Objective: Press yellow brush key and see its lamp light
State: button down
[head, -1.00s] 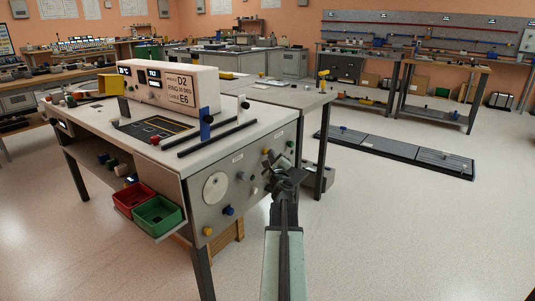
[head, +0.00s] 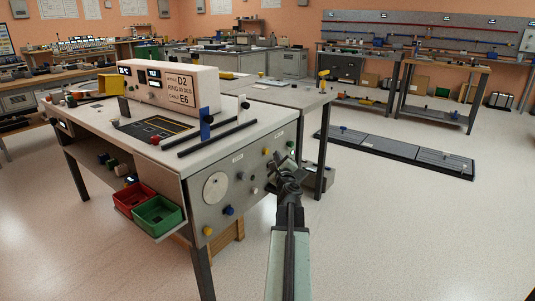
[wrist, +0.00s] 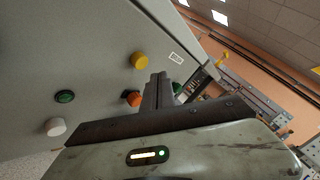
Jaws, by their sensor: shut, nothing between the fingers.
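A yellow round key (wrist: 138,60) stands out from the grey panel (wrist: 95,45) in the wrist view, near a small white label. I cannot read the label. In the head view a yellow key (head: 266,151) sits high on the bench's end panel, and another yellow knob (head: 207,231) sits low on its left. Which is the brush key I cannot tell for sure. My gripper (head: 276,167) is shut and empty, in front of the panel's right part. In the wrist view its fingertips (wrist: 158,76) appear below and right of the yellow key, apart from it. I see no lit lamp beside the key.
An orange knob (wrist: 133,98) is partly behind the fingers. A green knob (wrist: 65,96) and a white knob (wrist: 55,127) are at left. Red (head: 134,199) and green (head: 158,215) bins hang at the bench's front.

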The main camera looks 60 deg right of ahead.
jog(key=shift+s+a, duration=0.1)
jog(key=shift+s, duration=2.45)
